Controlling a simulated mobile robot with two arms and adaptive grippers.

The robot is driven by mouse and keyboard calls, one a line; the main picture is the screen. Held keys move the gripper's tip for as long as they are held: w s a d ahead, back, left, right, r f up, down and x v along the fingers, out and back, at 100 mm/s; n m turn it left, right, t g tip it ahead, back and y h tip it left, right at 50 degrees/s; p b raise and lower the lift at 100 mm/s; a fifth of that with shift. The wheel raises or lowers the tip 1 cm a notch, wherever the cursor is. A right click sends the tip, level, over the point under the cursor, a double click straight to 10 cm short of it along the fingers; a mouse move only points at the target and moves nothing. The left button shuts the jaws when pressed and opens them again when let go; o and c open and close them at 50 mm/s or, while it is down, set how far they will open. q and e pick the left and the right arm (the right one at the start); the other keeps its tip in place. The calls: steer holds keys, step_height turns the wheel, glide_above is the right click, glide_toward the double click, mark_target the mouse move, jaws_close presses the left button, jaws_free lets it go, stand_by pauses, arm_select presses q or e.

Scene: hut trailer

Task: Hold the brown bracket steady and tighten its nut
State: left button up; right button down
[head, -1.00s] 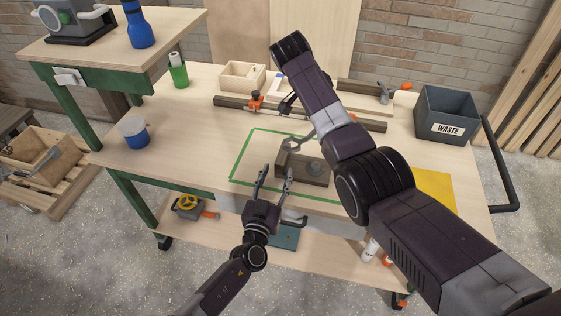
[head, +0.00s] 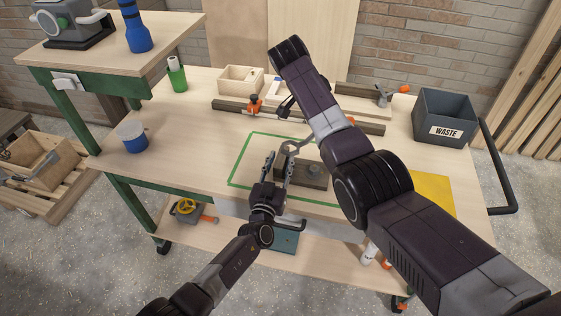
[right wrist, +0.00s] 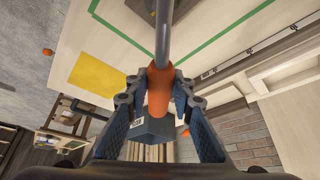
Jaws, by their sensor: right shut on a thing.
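The brown bracket (head: 313,181) sits on the workbench inside a green outlined rectangle, with a round grey nut (head: 315,168) on top. My left gripper (head: 281,157) is open at the bracket's left end, one finger overlapping that end in the picture. Contact cannot be told. My right gripper (right wrist: 158,82) is shut on the orange handle of a wrench (right wrist: 160,92), whose grey shaft runs up in the right wrist view. In the head view the wrench's jaw (head: 288,148) shows at the bracket's upper left, apart from the nut. My right arm hides the handle there.
A grey waste bin (head: 446,116) stands at the bench's right end and a yellow sheet (head: 433,190) lies near it. A blue-banded tub (head: 132,138) stands left; the left bench top is mostly clear.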

arm_select(q)
jaws_close()
steer(key=shift+o, duration=1.7)
jaws_free()
